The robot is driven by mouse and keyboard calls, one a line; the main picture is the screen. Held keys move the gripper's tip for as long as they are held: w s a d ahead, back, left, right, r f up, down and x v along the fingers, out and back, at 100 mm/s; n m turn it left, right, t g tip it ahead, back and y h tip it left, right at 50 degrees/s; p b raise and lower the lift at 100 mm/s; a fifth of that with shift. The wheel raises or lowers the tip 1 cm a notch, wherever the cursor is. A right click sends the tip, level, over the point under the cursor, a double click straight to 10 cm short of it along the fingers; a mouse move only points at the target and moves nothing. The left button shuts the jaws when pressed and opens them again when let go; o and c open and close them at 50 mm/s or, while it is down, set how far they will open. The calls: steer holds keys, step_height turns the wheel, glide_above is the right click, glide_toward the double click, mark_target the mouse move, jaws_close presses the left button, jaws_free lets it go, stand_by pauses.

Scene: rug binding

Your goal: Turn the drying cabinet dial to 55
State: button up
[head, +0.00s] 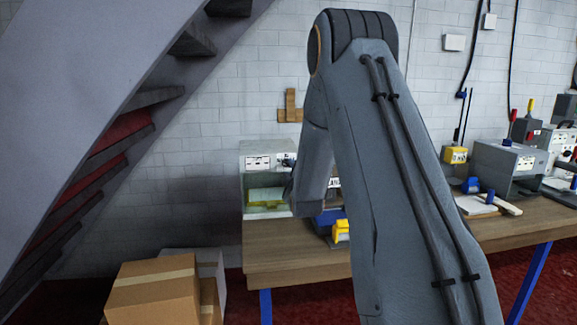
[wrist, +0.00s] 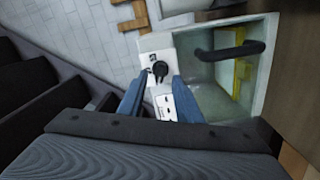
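The drying cabinet (head: 266,202) is a pale box at the left end of the workbench, with a see-through front and a labelled panel on top. In the wrist view the cabinet (wrist: 262,75) has a glass door with a dark handle (wrist: 230,50). Its black dial (wrist: 160,69) sits on the white panel beside the door. My gripper (wrist: 160,76) is open, its two blue fingers apart with the dial between their tips in the picture. I cannot tell whether they touch it. The dial's reading is too small to make out. My arm hides part of the cabinet in the head view.
The wooden workbench (head: 290,258) carries a blue and yellow item (head: 341,231) close to the cabinet and grey machines (head: 505,165) at right. Cardboard boxes (head: 155,290) stand on the floor at left, below a staircase (head: 90,120). A brick wall (head: 215,150) is behind.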

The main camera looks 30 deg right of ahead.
mark_target(288, 165)
steer(key=shift+p+x, duration=0.45)
steer(key=shift+x, duration=1.4)
jaws_close()
